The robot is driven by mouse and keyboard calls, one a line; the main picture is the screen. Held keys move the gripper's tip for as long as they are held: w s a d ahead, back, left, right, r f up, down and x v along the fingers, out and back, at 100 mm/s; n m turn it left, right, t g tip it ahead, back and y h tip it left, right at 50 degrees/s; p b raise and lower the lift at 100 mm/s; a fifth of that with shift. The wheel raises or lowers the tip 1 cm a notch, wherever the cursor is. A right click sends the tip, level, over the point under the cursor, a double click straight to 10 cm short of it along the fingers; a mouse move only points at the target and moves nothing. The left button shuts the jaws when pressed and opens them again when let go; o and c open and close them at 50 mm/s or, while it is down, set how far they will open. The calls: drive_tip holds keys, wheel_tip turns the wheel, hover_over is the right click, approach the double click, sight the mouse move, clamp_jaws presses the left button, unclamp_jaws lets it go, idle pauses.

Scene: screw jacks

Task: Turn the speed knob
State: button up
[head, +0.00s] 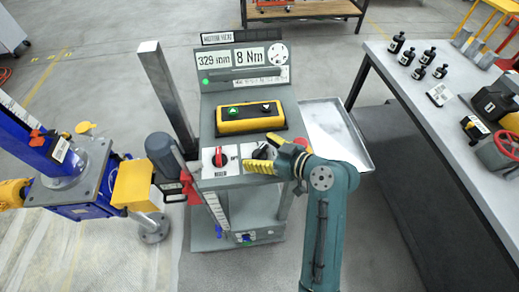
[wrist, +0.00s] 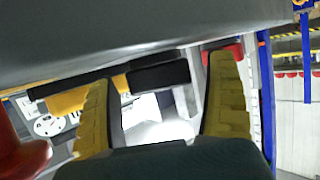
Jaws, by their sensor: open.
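The grey control console (head: 240,172) stands in the middle of the head view. On its front panel are a red knob (head: 219,157) at left and a black knob (head: 262,152) to its right; I cannot read which is labelled speed. My gripper (head: 250,166) is at the panel's front edge, just before the black knob. In the wrist view my gripper (wrist: 166,82) is open, its yellow fingers apart. A black block (wrist: 158,75), which looks like the black knob, shows between the fingertips; contact cannot be told. Part of the red knob (wrist: 222,47) shows behind the right finger.
A red button (head: 301,142) is right beside my gripper, seen also at the wrist view's left edge (wrist: 22,150). A yellow button box (head: 249,118) and a display (head: 242,58) rise behind. A blue screw jack (head: 82,175) stands left; a bench (head: 425,110) stands right.

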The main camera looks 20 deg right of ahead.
sight(259, 150)
wheel_tip(259, 150, up, 10)
idle(0.4)
idle(0.3)
drive_tip(key=w+a+n+y, duration=0.2)
drive_tip(key=a+n, duration=0.1)
drive_tip(key=a, duration=1)
drive_tip(key=s+a+r+m+t+h, duration=0.1)
drive_tip(key=s+a+r+t+h, duration=0.2)
drive_tip(key=r, duration=0.4)
drive_tip(key=s+d+r+m+t+h+p, duration=0.1)
drive_tip(key=s+d+r+m+t+h, duration=0.25)
drive_tip(key=s+r, duration=0.4)
drive_tip(key=s+d+r+m+t+h, duration=0.3)
drive_tip(key=s+r+m+t, duration=0.15)
drive_tip(key=r, duration=0.55)
wheel_tip(259, 150, up, 32)
drive_tip(key=p, duration=3.2)
drive_tip(key=shift+w+f+g+y, duration=0.15)
drive_tip(key=shift+w+g+y, duration=0.15)
drive_tip(key=shift+y, duration=0.05)
